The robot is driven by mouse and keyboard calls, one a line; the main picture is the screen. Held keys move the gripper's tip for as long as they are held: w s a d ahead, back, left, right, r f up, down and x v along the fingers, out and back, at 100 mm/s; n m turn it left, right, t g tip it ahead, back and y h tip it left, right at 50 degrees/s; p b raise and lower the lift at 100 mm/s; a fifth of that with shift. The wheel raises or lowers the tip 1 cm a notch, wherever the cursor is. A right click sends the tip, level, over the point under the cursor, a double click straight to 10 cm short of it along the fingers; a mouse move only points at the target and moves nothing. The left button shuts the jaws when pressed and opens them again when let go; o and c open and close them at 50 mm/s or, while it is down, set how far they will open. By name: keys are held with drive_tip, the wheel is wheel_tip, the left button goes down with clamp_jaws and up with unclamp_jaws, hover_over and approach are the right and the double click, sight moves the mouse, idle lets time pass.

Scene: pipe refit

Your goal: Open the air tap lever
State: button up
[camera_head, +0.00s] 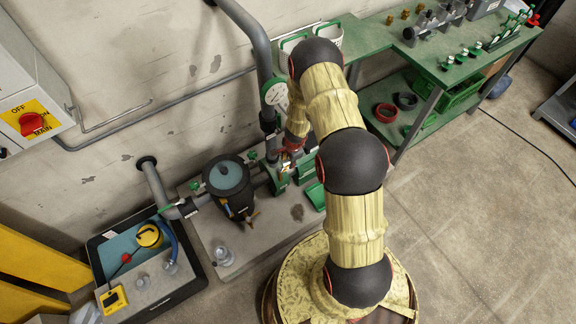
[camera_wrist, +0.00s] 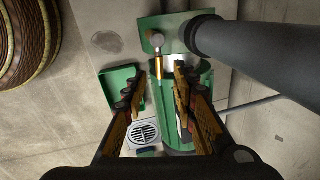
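My gripper (camera_wrist: 160,76) is open in the wrist view, with a finger on each side and a clear gap between. A brass fitting (camera_wrist: 158,60) with a round silver end shows just beyond the fingertips, above a green body. It may be the air tap, but I cannot make out its lever for certain. A green cylinder (camera_wrist: 178,135) lies beyond and between the fingers, partly hidden by the right one. In the head view my gripper (camera_head: 291,146) is at the green pipework below the gauge, mostly hidden by my arm.
A thick grey pipe (camera_wrist: 265,52) runs close at the right of the wrist view. A black pump (camera_head: 228,183) stands left of my gripper. A green workbench (camera_head: 465,62) with fittings is at the back right. A tray (camera_head: 190,288) lies front left.

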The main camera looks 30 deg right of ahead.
sight(288, 166)
drive_tip(key=shift+w+f+b, duration=0.2)
drive_tip(key=shift+f+b, duration=0.2)
drive_tip(key=shift+f, duration=0.7)
drive_tip(key=shift+w+f+b, duration=0.2)
drive_tip(key=shift+f+b, duration=0.15)
drive_tip(key=shift+f, duration=0.7)
clamp_jaws()
